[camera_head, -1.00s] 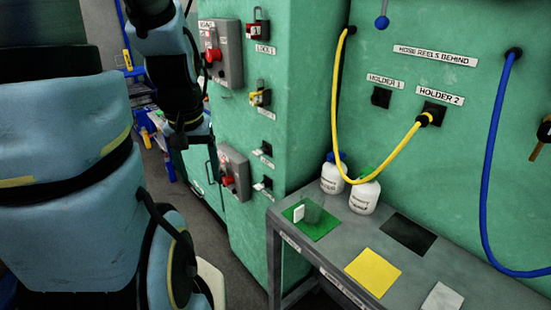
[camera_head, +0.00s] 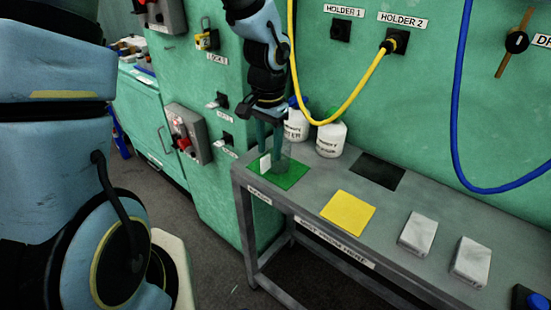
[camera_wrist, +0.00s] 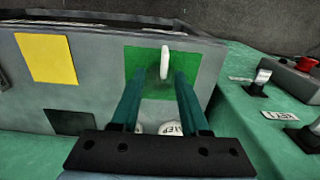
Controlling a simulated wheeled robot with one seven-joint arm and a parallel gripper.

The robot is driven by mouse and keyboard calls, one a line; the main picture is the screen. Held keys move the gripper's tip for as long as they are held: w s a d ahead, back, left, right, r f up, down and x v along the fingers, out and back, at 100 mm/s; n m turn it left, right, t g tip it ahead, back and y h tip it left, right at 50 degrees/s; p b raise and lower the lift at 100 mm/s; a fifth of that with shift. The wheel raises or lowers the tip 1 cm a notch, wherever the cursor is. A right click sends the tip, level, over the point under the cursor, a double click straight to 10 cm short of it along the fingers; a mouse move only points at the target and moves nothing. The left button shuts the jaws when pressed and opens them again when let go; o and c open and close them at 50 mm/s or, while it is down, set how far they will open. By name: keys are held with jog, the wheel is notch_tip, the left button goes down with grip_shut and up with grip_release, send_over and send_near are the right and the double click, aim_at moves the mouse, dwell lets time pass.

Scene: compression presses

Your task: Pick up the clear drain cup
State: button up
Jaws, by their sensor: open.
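The clear drain cup (camera_head: 285,158) stands on the green mat (camera_head: 295,177) at the left end of the grey bench. Its white handle (camera_head: 265,164) faces the front left. In the wrist view the white handle (camera_wrist: 165,62) shows beyond and between my fingertips, over the green mat (camera_wrist: 206,62); the clear walls are hard to make out. My gripper (camera_head: 272,158) points down at the cup, open, one finger towards each side. The fingers (camera_wrist: 157,82) partly cover the cup in the head view. I cannot tell whether they touch it.
Two white bottles (camera_head: 331,138) stand close behind the cup. A yellow mat (camera_head: 348,212), a black mat (camera_head: 377,171) and two pale blocks (camera_head: 418,233) lie to the right. A yellow hose (camera_head: 340,116) hangs above the bottles. The green cabinet with switches (camera_head: 222,100) is close on the left.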

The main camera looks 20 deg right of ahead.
aim_at(268, 154)
jog(key=f, duration=0.3)
jog(key=f+p, duration=0.1)
jog(key=f, duration=0.1)
jog(key=shift+w+a, duration=0.1)
jog(key=shift+w, duration=0.15)
grip_shut()
dwell(1.2)
